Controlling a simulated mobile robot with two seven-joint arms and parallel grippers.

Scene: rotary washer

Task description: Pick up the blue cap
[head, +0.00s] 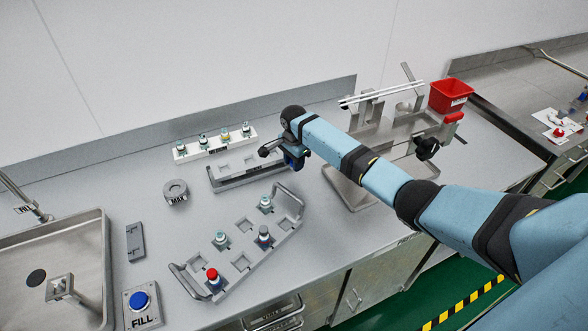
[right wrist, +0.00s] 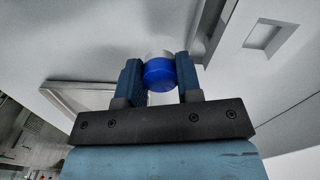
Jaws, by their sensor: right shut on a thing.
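The blue cap (right wrist: 159,73) shows in the right wrist view between the two blue finger pads of my right gripper (right wrist: 160,78). The gripper is shut on it, with a pale grey part visible just beyond the cap. In the head view my right gripper (head: 292,160) is above the counter, at the right end of the grey slotted block; the cap is too small to tell apart from the fingers there. My left gripper is in neither view.
A grey rack (head: 240,262) with handles holds several vials, one red-capped (head: 213,275). A white rack (head: 215,143) of vials stands behind. The slotted block (head: 232,184) lies below my gripper. A sink (head: 60,265) is left; a red bin (head: 450,95) stands right.

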